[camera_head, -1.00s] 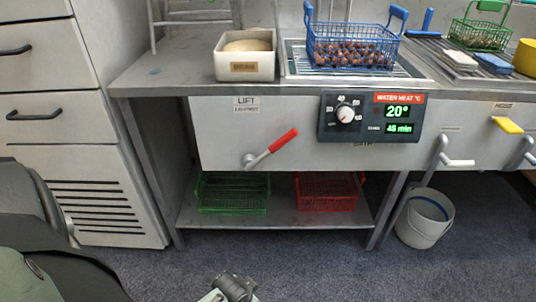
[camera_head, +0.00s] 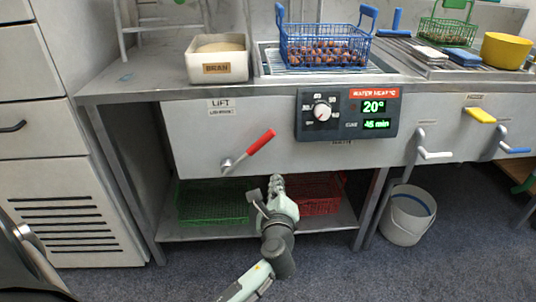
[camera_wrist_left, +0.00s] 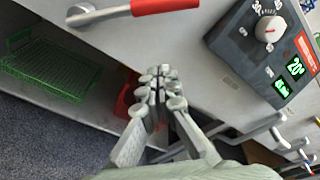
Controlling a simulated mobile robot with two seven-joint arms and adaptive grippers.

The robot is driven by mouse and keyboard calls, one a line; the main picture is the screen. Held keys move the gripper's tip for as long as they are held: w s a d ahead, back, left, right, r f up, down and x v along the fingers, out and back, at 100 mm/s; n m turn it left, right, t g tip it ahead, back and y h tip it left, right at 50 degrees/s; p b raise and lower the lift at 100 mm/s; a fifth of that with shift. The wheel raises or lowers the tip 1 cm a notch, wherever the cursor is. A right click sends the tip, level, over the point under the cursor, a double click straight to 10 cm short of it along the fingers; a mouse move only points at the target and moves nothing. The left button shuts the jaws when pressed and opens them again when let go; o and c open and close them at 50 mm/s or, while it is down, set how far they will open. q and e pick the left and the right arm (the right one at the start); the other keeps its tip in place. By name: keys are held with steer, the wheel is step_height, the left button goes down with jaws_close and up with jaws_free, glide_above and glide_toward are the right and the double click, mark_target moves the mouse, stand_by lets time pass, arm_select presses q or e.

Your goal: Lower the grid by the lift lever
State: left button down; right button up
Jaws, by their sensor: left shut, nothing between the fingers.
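The lift lever (camera_head: 248,150) is on the front panel under the "LIFT" label, its red handle slanting up to the right. A blue basket (camera_head: 283,45) of chestnuts stands on the wire grid (camera_head: 279,68) at the bath, and the grid shows level with the counter. My left gripper (camera_head: 277,182) is shut and empty, in front of the lower panel edge, below and right of the red handle, apart from it. In the left wrist view the closed fingers (camera_wrist_left: 158,78) show below the lever's red handle (camera_wrist_left: 163,5). My right gripper is out of view.
A control box (camera_head: 348,114) with a dial and displays sits right of the lever. Green (camera_head: 212,203) and red (camera_head: 318,197) baskets lie on the lower shelf. A bran box (camera_head: 217,67) stands on the counter. A bucket (camera_head: 408,222) stands on the floor.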

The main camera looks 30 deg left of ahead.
mark_target(248, 151)
arm_select(q)
steer(key=shift+w+d+r+m+t, duration=0.15)
steer(key=shift+r+m, duration=0.1)
steer(key=shift+r, duration=0.2)
steer(key=shift+w+d+r+m+t, duration=0.15)
steer(key=shift+r+m, duration=0.1)
steer(key=shift+r, duration=0.2)
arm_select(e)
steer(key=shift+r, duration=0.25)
arm_select(q)
steer(key=shift+a, duration=0.1)
steer(key=x, duration=0.9)
steer(key=shift+w+a, duration=0.15)
steer(key=shift+a, duration=0.05)
steer(key=shift+w+a+r, duration=0.1)
steer(key=shift+a+r, duration=0.2)
steer(key=shift+r, duration=0.05)
steer(key=shift+s+a+r+p, duration=0.35)
steer(key=shift+s+r, duration=0.15)
steer(key=shift+s+a+r+p, duration=0.3)
steer(key=shift+s+r, duration=0.2)
steer(key=shift+s, duration=0.05)
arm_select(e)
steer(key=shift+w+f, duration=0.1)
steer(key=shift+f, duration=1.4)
